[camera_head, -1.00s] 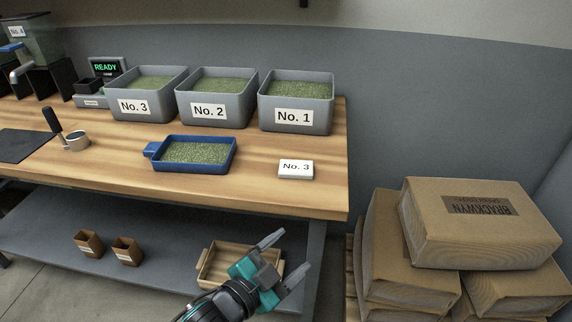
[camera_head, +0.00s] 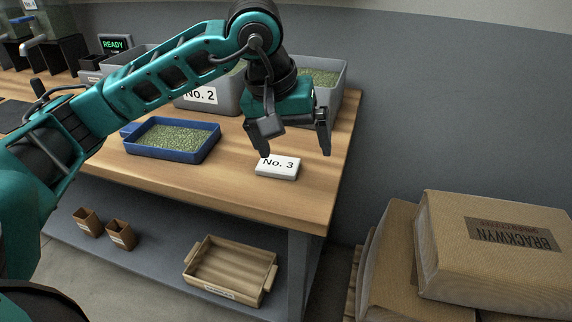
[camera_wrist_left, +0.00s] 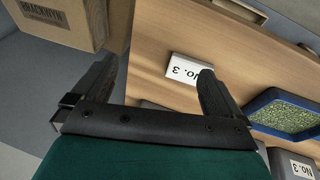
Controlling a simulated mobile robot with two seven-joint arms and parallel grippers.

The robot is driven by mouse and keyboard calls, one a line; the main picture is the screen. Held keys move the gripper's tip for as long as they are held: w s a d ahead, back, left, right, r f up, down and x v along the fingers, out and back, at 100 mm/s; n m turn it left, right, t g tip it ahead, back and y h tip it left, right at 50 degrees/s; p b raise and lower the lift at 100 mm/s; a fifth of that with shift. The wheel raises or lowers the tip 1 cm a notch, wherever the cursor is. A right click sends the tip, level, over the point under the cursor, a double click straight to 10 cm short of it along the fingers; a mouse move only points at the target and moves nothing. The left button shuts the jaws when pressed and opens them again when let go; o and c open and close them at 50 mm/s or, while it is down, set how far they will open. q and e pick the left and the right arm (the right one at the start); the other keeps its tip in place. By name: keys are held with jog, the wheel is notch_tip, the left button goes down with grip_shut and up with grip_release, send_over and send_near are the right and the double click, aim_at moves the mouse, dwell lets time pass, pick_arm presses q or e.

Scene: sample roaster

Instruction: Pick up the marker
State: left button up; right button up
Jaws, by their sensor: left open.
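The marker (camera_head: 278,167) is a small white block labelled "No. 3", lying on the wooden table near its front right corner. It also shows in the left wrist view (camera_wrist_left: 188,69), beyond the fingertips and nearer the right-hand finger. My left gripper (camera_head: 295,151) is open and empty, pointing down above the table just behind the marker. In the head view its left fingertip slightly overlaps the marker's back edge; I cannot tell contact. My right gripper is not in view.
A blue tray (camera_head: 214,152) of green beans lies left of the marker. Grey bins, including No. 2 (camera_head: 180,103), stand behind, partly hidden by my arm. A wooden tray (camera_head: 188,262) and small brown boxes sit on the lower shelf. Cartons (camera_head: 440,255) stand right of the table.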

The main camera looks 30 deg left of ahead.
pick_arm(q)
jog(key=w+a+r+y, duration=0.2)
jog(key=a+y, duration=0.1)
jog(key=a, duration=0.2)
jog(key=b, duration=0.1)
send_near(278, 164)
jog(key=shift+w+a+f+t, duration=0.15)
jog(key=shift+w+f+t, duration=0.05)
jog(key=shift+f, duration=0.2)
jog(key=shift+w+a+f+t, duration=0.15)
jog(key=shift+f+t, duration=0.05)
jog(key=shift+f, duration=0.2)
jog(key=shift+w+f, duration=0.2)
jog(key=shift+f, duration=0.3)
jog(key=x, duration=0.2)
jog(key=s+b+x, duration=0.1)
jog(key=x, duration=0.1)
jog(key=shift+w+f, duration=0.1)
jog(key=shift+f, duration=0.3)
jog(key=shift+w+f, duration=0.2)
jog(key=shift+f, duration=0.15)
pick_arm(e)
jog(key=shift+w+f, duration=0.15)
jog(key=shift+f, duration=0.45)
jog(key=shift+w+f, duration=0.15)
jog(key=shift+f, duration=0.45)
pick_arm(q)
jog(key=c, duration=0.8)
